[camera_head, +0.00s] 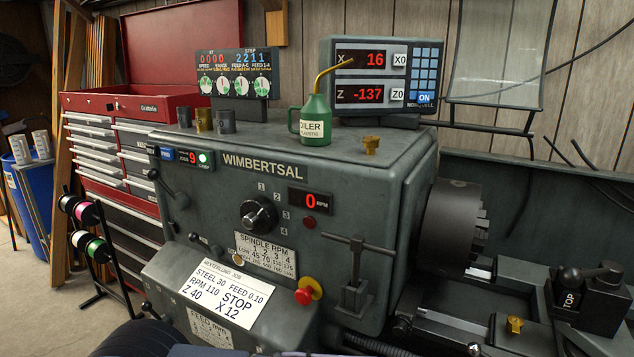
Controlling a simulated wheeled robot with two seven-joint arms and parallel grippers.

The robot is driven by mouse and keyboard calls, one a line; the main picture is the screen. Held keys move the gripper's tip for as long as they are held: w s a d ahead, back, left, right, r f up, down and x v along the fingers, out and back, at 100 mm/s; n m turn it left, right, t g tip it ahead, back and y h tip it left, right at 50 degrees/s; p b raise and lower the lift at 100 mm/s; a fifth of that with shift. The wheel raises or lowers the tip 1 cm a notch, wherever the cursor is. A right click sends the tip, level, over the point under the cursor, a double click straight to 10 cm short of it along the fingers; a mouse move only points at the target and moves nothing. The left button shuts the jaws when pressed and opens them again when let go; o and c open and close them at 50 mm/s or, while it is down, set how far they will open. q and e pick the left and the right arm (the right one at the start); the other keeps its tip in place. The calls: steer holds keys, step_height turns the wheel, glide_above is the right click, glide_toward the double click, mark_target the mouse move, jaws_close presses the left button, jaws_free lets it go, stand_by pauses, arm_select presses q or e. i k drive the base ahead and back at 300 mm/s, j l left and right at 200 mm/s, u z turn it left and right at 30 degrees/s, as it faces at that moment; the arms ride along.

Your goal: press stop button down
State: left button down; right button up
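A red mushroom-shaped button (304,296) on a yellow base sits low on the front of the grey lathe headstock (230,205), right of the white job card. It looks raised from its base, though its exact travel is hard to tell. A smaller dark red round button or lamp (309,223) is below the RPM display, which reads 0. No lettering marks either one as stop. Neither of my grippers is in view, and nothing covers the red mushroom button.
A lever clamp (354,275) stands right of the red button. A white job card (220,294) lies to its left. The chuck (452,228) and tool post (590,298) are at the right. A green oiler (313,122) stands on top.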

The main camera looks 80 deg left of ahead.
mark_target(302, 296)
steer(key=u, duration=3.05)
